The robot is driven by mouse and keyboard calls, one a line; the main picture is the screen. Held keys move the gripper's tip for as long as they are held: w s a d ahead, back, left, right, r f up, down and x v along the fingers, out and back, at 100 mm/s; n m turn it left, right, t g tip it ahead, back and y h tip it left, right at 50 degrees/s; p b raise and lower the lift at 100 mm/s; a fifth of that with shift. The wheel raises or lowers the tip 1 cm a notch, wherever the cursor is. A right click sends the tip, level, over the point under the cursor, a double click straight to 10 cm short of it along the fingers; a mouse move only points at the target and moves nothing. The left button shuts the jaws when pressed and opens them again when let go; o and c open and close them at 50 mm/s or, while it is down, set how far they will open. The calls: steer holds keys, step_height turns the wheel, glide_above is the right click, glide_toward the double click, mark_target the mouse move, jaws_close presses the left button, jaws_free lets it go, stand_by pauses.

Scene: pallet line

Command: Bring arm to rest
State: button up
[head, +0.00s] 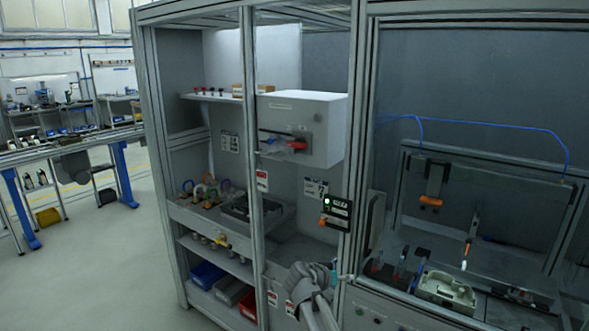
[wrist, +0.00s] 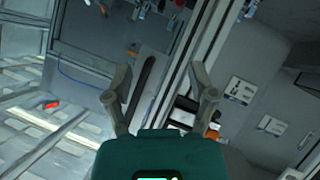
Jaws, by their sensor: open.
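My gripper (wrist: 160,69) is in the wrist view, its two grey fingers spread wide apart with nothing between them. Its teal body fills the bottom of that view. In the head view, part of my grey arm (head: 312,290) shows at the bottom centre, in front of the cabinet's lower part. The fingers cannot be made out clearly there. In the wrist view, the fingers are seen against a frame post and the cabinet front; I cannot tell how far away these are.
A framed cabinet (head: 250,170) with shelves and a white box (head: 308,120) stands ahead. A small black control panel (head: 338,212) sits on its post. A glazed workcell (head: 470,100) with a pale fixture (head: 446,291) is at right. Open floor (head: 105,240) lies at left.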

steer(key=s+d+f+n+g+y, duration=0.1)
steer(key=s+f+g+y, duration=0.3)
steer(key=s, duration=0.5)
steer(key=s+d+f+n+g+y, duration=0.2)
steer(key=s+f+n+g+y, duration=0.1)
steer(key=s, duration=0.7)
step_height(320, 180, down, 3)
steer(key=shift+s+r+g+y, duration=0.15)
steer(key=shift+g+y, duration=0.35)
steer(key=shift+y, duration=0.7)
